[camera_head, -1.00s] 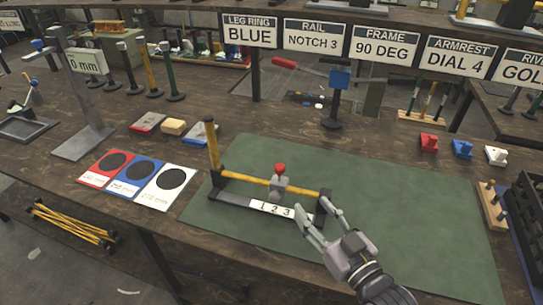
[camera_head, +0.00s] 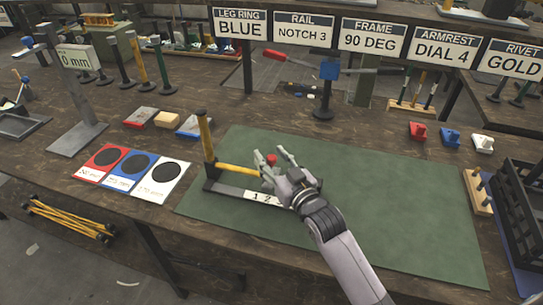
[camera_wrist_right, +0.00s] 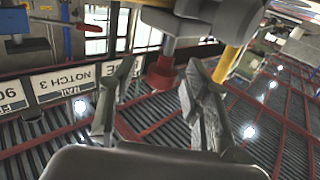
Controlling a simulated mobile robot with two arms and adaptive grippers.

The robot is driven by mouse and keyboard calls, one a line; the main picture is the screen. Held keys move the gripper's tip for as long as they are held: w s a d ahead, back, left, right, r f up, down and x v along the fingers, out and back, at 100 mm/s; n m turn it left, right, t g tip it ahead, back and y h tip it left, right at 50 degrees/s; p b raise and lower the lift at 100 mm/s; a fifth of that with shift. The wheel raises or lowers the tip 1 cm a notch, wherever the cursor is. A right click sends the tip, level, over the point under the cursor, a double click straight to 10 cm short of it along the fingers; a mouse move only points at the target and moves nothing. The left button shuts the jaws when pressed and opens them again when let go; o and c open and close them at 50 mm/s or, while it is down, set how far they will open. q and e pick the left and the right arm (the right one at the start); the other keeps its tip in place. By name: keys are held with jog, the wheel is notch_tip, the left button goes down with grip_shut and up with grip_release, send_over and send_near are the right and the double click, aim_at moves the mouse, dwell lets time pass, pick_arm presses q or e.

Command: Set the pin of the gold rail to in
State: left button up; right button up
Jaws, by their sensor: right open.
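The gold rail (camera_head: 236,169) lies across a dark base on the green mat, with a taller gold post at its left end. A strip numbered 1, 2 (camera_head: 262,198) runs along the base's front; its right part is hidden. The pin's red knob (camera_head: 271,159) stands over the rail, its slider mostly hidden by my right gripper. My right gripper (camera_head: 270,155) is open, its fingers on both sides of the knob. In the right wrist view the red knob (camera_wrist_right: 160,73) sits between the spread fingers (camera_wrist_right: 158,97), with a visible gap. My left gripper is not in view.
The green mat (camera_head: 390,215) is clear on the right. Red, blue and white cards (camera_head: 172,172) lie left of the rail. Signs stand behind, one reading "RAIL NOTCH 3" (camera_head: 304,32). A wooden peg block (camera_head: 478,193) and dark rack are at the right edge.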

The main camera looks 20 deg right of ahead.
jog(key=shift+w, duration=0.2)
grip_shut()
dwell(0.5)
dwell(0.3)
